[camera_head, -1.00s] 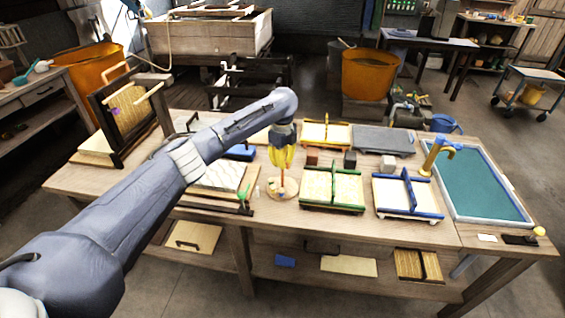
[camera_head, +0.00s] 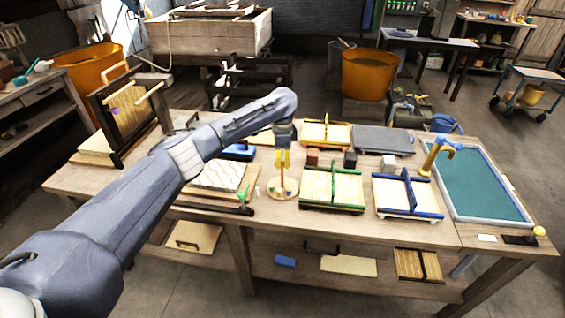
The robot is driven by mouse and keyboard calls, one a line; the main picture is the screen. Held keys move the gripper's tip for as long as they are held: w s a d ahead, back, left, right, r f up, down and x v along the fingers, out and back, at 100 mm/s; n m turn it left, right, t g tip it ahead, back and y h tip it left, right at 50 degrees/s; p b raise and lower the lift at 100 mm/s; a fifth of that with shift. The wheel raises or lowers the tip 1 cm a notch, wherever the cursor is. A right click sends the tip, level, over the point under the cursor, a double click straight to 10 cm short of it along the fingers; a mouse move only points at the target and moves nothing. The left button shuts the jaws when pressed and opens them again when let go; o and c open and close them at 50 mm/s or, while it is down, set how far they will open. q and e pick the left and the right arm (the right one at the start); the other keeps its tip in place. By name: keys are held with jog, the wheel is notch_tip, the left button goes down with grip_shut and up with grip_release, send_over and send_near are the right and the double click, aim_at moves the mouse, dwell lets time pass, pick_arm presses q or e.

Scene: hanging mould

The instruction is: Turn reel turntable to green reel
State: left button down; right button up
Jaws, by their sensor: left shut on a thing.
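The reel turntable (camera_head: 284,195) is a small round pale wooden disc near the middle of the bench's front part. A thin upright post (camera_head: 282,177) rises from it. Small coloured bits sit on the disc, too small to tell which is the green reel. My left gripper (camera_head: 283,167) reaches in from the left and points straight down above the disc. Its yellow fingers are shut on the top of the post. My right gripper is not in view.
A green-edged frame (camera_head: 333,207) stands close to the right of the disc, with a blue-edged frame (camera_head: 407,213) beyond. A white rippled tray (camera_head: 217,176) and a small green piece (camera_head: 243,193) lie to the left. A teal basin (camera_head: 480,185) fills the right end.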

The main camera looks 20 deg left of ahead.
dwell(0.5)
pick_arm(q)
jog(key=c, duration=1.5)
grip_release()
notch_tip(320, 180, up, 12)
jog(key=shift+f, duration=0.15)
